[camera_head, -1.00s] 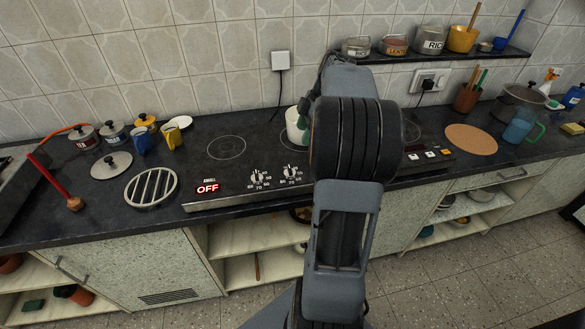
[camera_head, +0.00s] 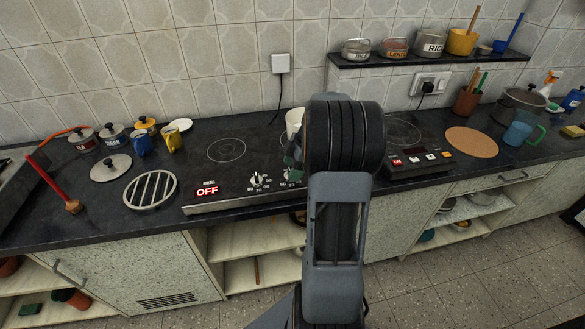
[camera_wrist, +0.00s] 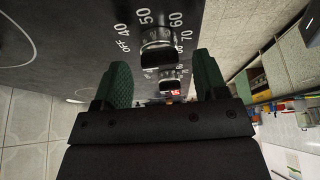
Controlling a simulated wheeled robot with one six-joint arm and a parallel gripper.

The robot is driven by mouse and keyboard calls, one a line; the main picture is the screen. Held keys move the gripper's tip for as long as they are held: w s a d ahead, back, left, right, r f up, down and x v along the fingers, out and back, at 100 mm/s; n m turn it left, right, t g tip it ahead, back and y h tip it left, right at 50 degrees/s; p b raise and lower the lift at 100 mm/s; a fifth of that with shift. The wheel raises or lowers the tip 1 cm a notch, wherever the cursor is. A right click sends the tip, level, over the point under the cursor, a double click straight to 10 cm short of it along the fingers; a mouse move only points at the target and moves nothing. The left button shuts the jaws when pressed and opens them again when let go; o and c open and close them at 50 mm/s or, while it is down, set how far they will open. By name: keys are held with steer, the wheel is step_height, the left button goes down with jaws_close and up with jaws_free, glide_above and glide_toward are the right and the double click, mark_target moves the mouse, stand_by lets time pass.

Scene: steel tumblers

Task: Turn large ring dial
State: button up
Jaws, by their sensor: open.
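The stove panel carries two dials with number scales, a left dial (camera_head: 257,180) and a right dial, which my arm and gripper partly cover in the head view. The labels naming the dials are too small to read. In the wrist view one dial (camera_wrist: 158,47) is close ahead, roughly between the fingertips, with OFF, 40, 50, 60 and 70 around it. The other dial (camera_wrist: 170,77) is farther off. My gripper (camera_wrist: 163,62) is open and empty, its green fingers apart on either side; contact with the near dial cannot be told. A red display (camera_head: 208,190) reads OFF.
A white cup (camera_head: 293,122) stands on the cooktop behind my gripper. A slatted round trivet (camera_head: 151,188) and mugs (camera_head: 142,143) are to the left. A black control unit (camera_head: 418,160) and a round cork mat (camera_head: 471,141) are to the right.

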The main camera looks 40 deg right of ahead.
steer(key=shift+a+f, duration=0.1)
steer(key=shift+f, duration=0.15)
steer(key=shift+c, duration=0.2)
steer(key=c, duration=0.9)
